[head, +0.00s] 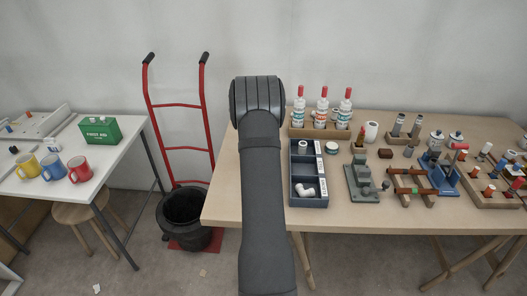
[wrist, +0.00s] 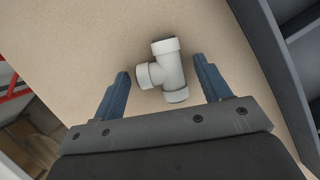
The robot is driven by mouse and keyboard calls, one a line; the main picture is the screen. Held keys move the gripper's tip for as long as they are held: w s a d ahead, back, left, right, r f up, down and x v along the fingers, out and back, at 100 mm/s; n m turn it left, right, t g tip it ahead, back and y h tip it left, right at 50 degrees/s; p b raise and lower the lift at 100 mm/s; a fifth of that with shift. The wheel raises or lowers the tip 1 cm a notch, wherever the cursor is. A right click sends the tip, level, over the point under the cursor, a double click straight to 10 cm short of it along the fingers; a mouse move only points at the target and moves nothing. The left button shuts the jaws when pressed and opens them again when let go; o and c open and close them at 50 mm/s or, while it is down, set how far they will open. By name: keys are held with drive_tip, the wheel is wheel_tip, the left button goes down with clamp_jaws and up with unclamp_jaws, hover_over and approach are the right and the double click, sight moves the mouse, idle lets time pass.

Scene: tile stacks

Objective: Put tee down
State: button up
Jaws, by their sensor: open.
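The tee (wrist: 168,71) is a white pipe fitting with three collared ends. In the wrist view it lies on the bare tan tabletop. My gripper (wrist: 162,70) is open, with one blue finger on each side of the tee and a gap showing on both sides. In the head view my own arm covers the gripper and the tee.
A dark divided tray (head: 308,205) stands just right of my arm, with a white elbow fitting (head: 305,190) in its front compartment. Its wall (wrist: 265,45) is close on the right in the wrist view. A wooden bottle rack (head: 318,133) stands behind it.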

drive_tip(key=v, duration=1.2)
drive_tip(key=shift+r, duration=0.1)
drive_tip(key=x, duration=1.1)
drive_tip(key=shift+w+d+f, duration=0.1)
drive_tip(key=shift+f, duration=0.2)
drive_tip(key=shift+w, duration=0.15)
drive_tip(key=shift+r, duration=1.85)
drive_tip(key=shift+f, duration=0.1)
